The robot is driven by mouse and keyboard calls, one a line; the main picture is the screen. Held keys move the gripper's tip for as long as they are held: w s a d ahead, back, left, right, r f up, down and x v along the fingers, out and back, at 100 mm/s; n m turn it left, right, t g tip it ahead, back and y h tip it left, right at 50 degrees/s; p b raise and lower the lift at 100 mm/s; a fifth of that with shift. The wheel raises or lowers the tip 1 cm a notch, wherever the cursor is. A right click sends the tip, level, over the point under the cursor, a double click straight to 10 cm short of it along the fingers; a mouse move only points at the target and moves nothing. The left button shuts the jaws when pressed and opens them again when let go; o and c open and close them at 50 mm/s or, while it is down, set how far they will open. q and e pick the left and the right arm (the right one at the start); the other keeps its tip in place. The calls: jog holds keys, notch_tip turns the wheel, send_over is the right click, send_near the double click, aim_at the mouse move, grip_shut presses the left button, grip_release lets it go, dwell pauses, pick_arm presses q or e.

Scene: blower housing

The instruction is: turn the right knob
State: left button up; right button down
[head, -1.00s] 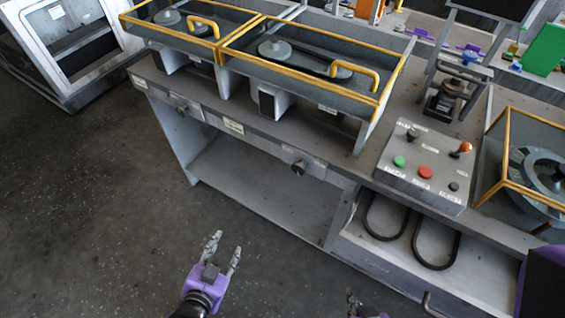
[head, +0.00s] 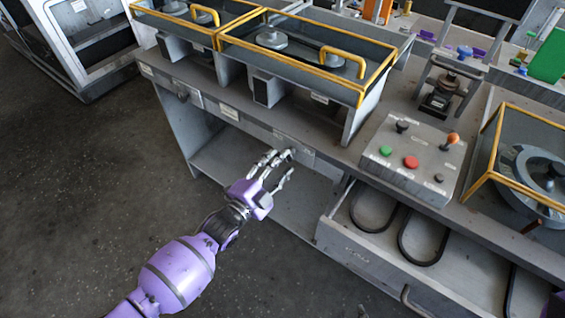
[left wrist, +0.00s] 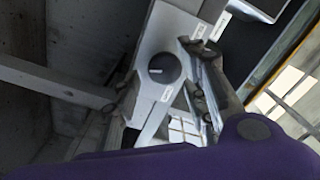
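The right knob (left wrist: 163,68) is round and black with a pale pointer mark. It sits on the grey front panel of the bench in the left wrist view. In the head view my left fingers cover it. My left gripper (head: 281,163) is open at the panel, its fingers pointing at it. In the left wrist view the knob appears between the spread fingers (left wrist: 165,82); I cannot tell whether they touch it. The left knob (head: 183,97) is farther left on the same panel. Only a dark sliver, perhaps of my right gripper, shows at the bottom edge.
A control box (head: 413,160) with green and red buttons stands on the bench right of my left gripper. Yellow-framed covers (head: 300,60) stand above the panel. An open drawer (head: 372,250) with black loops juts out at the lower right. The floor at left is clear.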

pick_arm(q)
jog(key=shift+w+d, duration=0.35)
jog(key=shift+d, duration=0.05)
pick_arm(e)
jog(key=shift+s+d+f, duration=0.2)
jog(key=shift+s+f, duration=0.1)
jog(key=shift+s, duration=0.15)
pick_arm(q)
grip_shut()
jog(key=shift+f, duration=0.15)
pick_arm(e)
jog(key=shift+r, duration=0.15)
pick_arm(q)
jog(key=shift+s+n, duration=0.1)
jog(key=shift+n, duration=0.3)
